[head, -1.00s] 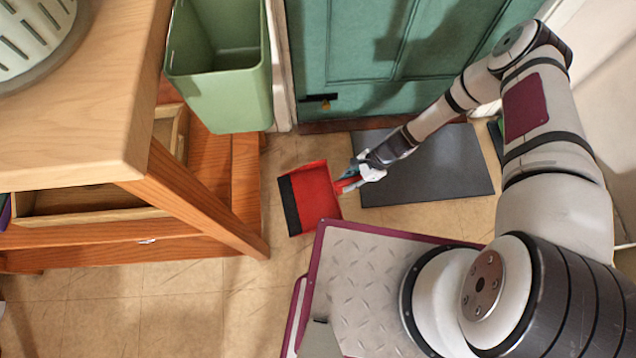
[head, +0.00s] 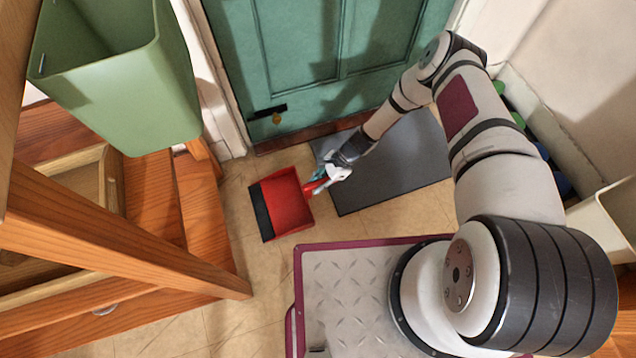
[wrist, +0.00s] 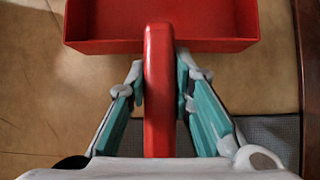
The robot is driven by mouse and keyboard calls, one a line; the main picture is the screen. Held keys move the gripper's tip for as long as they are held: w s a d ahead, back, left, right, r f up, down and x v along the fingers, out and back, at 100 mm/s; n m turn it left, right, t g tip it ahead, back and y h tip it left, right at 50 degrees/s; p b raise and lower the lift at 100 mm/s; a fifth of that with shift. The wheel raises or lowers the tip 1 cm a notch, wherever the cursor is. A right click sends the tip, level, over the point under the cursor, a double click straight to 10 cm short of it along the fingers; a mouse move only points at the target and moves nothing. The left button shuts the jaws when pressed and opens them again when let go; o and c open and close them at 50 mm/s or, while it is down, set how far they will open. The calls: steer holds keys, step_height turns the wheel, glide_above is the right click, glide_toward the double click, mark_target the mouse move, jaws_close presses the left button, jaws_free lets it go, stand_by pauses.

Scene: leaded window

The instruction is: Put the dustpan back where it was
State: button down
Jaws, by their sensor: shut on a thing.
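The red dustpan (head: 288,203) with a dark front lip shows in the head view, left of the grey mat and in front of the green door. My gripper (head: 322,181) is shut on its red handle. In the wrist view the handle (wrist: 159,90) runs upright between the teal finger pads of my gripper (wrist: 161,85), and the dustpan's pan (wrist: 160,25) is at the top. The pan is over the tiled floor; I cannot tell how high it is held.
A grey mat (head: 392,165) lies before the green door (head: 330,50). A wooden table with drawers (head: 110,235) and a green bin (head: 120,80) stand at left. A white container (head: 612,215) and small green and blue items are at right.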

steer(key=shift+w+d+f+b, duration=0.15)
steer(key=shift+w+f+b, duration=0.7)
steer(key=shift+f, duration=0.15)
steer(key=shift+w+d+f+b, duration=0.15)
steer(key=shift+w+f+b, duration=0.7)
steer(key=shift+f, duration=0.1)
steer(key=c, duration=1.4)
jaws_free()
